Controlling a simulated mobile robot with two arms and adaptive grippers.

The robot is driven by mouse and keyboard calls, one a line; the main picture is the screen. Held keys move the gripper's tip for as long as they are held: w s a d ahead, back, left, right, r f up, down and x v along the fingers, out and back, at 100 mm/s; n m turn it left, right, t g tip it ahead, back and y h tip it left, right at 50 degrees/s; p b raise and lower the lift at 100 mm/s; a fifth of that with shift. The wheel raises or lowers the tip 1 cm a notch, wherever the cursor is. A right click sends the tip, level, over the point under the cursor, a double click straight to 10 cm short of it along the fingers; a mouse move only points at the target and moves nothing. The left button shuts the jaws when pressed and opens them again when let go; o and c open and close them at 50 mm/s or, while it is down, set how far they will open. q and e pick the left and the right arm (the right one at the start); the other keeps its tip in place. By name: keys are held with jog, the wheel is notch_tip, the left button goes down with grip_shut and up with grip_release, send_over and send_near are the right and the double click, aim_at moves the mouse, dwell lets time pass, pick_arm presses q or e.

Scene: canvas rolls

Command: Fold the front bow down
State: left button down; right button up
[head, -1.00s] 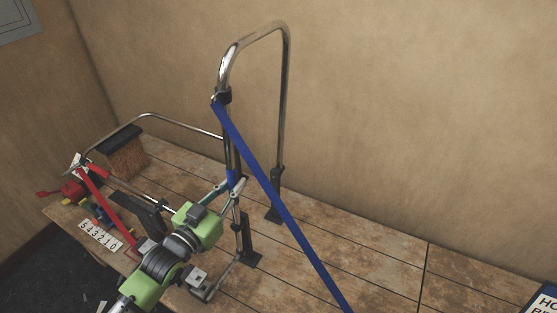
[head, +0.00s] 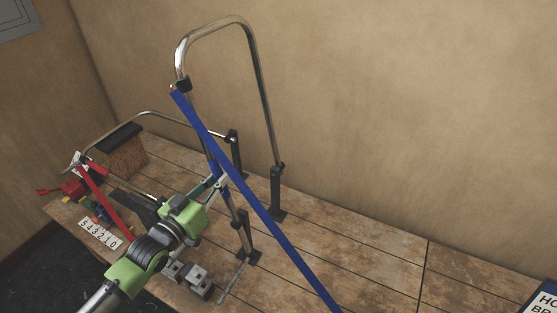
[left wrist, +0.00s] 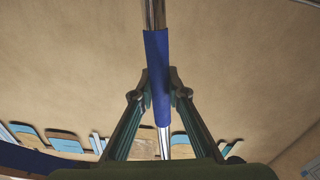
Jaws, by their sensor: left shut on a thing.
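The front bow (head: 256,70) is a tall chrome hoop that stands up from black brackets on the bench and leans to the left. A blue strap (head: 262,212) runs from a black clamp on its near leg down to the lower right. My left gripper (head: 219,181) is shut on the blue sleeve on the bow's near leg. In the left wrist view the gripper (left wrist: 160,86) has a finger on each side of the blue sleeve (left wrist: 157,62), with bare chrome tube above and below it. My right gripper is not in view.
A second chrome bow (head: 150,114) lies low at the left, with a red strap (head: 103,196). The wooden bench (head: 370,260) is mostly clear at right; a wall stands behind.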

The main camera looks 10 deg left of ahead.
pick_arm(q)
jog(key=a+n, duration=0.1)
jog(key=w+a+f+n+b, duration=0.1)
jog(key=a, duration=0.1)
jog(key=a+f+n+b, duration=0.1)
jog(key=a, duration=0.1)
jog(key=shift+w, duration=0.35)
jog(key=shift+f+b, duration=0.15)
jog(key=shift+b, duration=0.2)
jog(key=a+f+n+b, duration=0.1)
jog(key=w+a+n+b, duration=0.1)
jog(key=shift+a+f+b, duration=0.15)
jog(key=shift+f+b, duration=0.2)
jog(key=shift+b, duration=0.05)
